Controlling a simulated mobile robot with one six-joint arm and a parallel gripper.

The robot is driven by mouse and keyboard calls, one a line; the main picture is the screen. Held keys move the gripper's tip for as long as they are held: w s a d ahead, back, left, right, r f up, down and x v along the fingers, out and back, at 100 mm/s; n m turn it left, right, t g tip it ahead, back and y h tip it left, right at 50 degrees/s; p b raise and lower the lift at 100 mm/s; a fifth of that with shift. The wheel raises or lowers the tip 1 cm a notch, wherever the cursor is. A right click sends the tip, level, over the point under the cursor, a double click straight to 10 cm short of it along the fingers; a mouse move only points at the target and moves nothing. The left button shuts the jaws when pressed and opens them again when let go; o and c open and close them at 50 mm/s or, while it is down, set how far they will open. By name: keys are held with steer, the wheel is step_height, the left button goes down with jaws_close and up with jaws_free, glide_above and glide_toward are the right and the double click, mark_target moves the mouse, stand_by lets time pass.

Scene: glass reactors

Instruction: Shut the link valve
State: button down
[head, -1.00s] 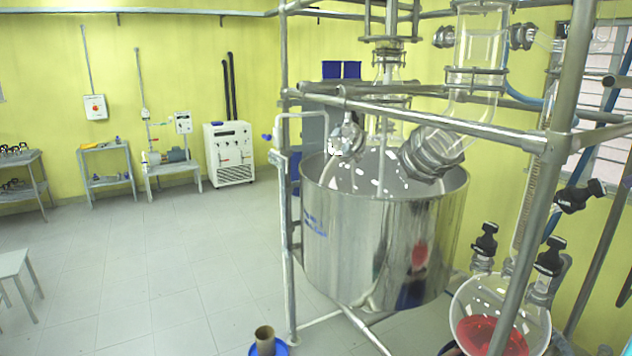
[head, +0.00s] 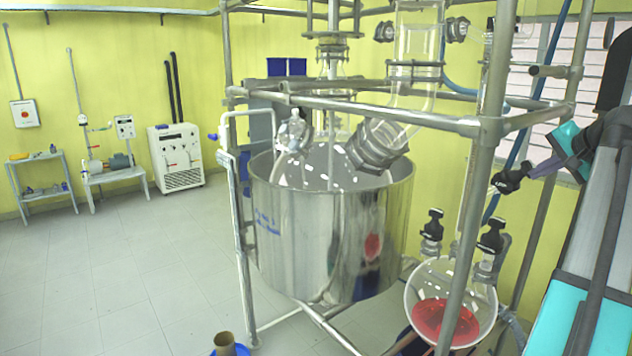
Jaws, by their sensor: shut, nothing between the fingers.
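The link valve's black handle (head: 509,180) is at the right, on the glass column beside the frame post. The handle slants up to the right, with pale lettering too small to read surely. My gripper (head: 531,169) reaches in from the right edge, its dark narrow fingers shut and empty. The fingertips are at the handle's right end in the picture; I cannot tell whether they touch it. Part of the handle's right end is hidden by the fingers.
Two more black-handled valves (head: 432,226) (head: 491,236) stand above a round glass flask (head: 425,292) with red liquid. A steel post (head: 478,190) and horizontal rail (head: 390,112) stand near the valve. A large steel vessel (head: 335,235) is left of them.

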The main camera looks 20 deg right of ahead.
mark_target(529, 160)
steer(key=shift+w+a+f, duration=0.1)
steer(key=shift+w+f, duration=0.2)
steer(key=shift+f, duration=0.05)
steer(key=shift+r, duration=0.15)
stand_by(0.8)
steer(key=shift+w+a+r+p, duration=0.2)
steer(key=shift+w+r+p, duration=0.35)
steer(key=shift+p, duration=0.2)
steer(key=shift+w+r, duration=0.55)
stand_by(0.9)
steer(key=shift+a, duration=0.45)
steer(key=shift+r, duration=0.1)
steer(key=shift+s+d+r, duration=0.2)
steer(key=shift+s+r, duration=0.5)
steer(key=shift+s+d+r, duration=0.25)
steer(key=shift+s+r, duration=0.4)
steer(key=shift+s+d+r, duration=0.2)
steer(key=shift+s+r, duration=0.5)
